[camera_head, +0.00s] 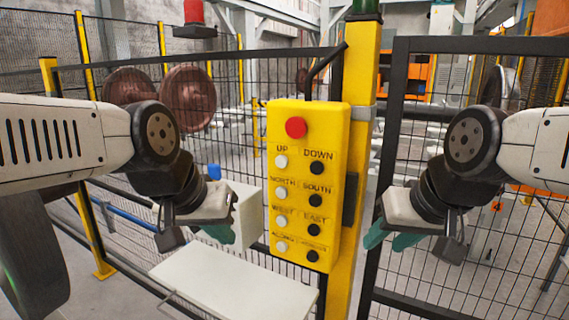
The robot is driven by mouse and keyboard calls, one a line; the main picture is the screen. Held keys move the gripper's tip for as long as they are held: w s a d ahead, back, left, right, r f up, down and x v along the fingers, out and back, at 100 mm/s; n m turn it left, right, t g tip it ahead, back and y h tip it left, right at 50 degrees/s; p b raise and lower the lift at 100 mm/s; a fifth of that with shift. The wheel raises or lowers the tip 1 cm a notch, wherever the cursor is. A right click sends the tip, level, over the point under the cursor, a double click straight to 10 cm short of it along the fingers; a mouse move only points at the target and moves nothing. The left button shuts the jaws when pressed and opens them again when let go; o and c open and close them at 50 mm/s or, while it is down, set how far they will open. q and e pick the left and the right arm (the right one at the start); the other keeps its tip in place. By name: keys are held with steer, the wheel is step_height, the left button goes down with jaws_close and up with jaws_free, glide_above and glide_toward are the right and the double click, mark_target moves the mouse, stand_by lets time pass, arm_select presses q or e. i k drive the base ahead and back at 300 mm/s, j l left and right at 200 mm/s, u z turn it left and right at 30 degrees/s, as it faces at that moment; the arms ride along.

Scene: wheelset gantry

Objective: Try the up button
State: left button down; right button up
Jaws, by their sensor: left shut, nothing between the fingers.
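A yellow control box (308,240) hangs on a yellow post in the middle of the head view. Its white up button (281,161) sits at the upper left, under the label UP and below a red knob (296,127). The black down button (317,168) is to its right. My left gripper (222,236), with teal fingertips, is shut and empty, left of the box and lower than the up button, apart from it. My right gripper (376,238), also teal-tipped, is right of the box and post; its fingers are seen from the side and their gap is unclear.
The yellow post (361,90) stands behind the box's right side. Black mesh fencing (440,180) spans both sides. A pale flat surface (235,283) lies below the box. Brown wheels (187,98) stand behind the fence at left. The space before the panel is clear.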

mark_target(282, 161)
steer(key=k+l+z, duration=0.35)
steer(key=k, duration=0.15)
steer(key=k+l+z, duration=0.3)
steer(key=k, duration=0.2)
